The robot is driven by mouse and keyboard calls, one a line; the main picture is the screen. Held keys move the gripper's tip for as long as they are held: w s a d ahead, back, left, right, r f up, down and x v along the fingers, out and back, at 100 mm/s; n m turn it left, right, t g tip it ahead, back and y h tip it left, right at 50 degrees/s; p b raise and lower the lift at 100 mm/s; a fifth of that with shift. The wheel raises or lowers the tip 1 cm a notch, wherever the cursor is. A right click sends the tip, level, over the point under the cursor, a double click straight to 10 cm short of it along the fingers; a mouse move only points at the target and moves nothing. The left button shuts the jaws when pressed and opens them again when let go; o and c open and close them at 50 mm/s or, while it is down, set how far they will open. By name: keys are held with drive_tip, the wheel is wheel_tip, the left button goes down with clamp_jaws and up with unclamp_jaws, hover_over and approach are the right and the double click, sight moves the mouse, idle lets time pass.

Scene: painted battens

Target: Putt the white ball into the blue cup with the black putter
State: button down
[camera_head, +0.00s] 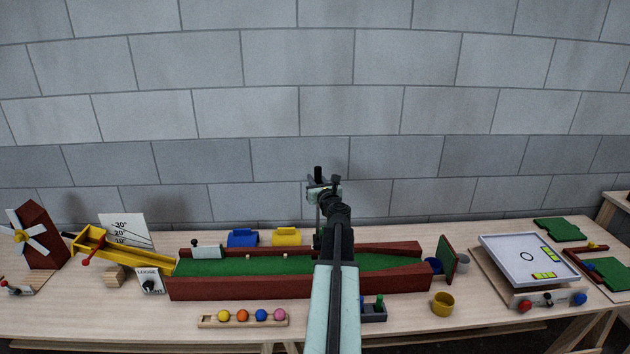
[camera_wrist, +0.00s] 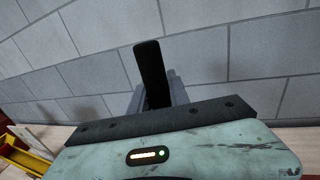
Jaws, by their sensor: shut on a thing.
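My gripper (camera_head: 320,186) is raised above the back side of the green putting lane (camera_head: 215,267). It is shut on the black putter (camera_head: 318,173), whose grip stands up out of the jaws. In the wrist view the black grip (camera_wrist: 152,72) rises between the fingers. The putter's lower end is mostly hidden behind my arm. A small pale ball (camera_head: 285,256) is on the lane, left of my arm; its colour is hard to tell. The blue cup (camera_head: 434,264) is at the lane's right end, partly hidden by the red side wall.
Red walls (camera_head: 240,288) line the lane. A white block (camera_head: 207,251) stands at its left end beside a yellow chute (camera_head: 130,253). Blue and yellow boxes (camera_head: 286,237) stand behind. A ball rack (camera_head: 243,318) and yellow cup (camera_head: 442,304) are in front.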

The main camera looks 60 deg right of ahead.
wheel_tip(320, 180, down, 10)
drive_tip(key=b, duration=1)
drive_tip(key=shift+f, duration=0.2)
drive_tip(key=shift+s+d, duration=0.1)
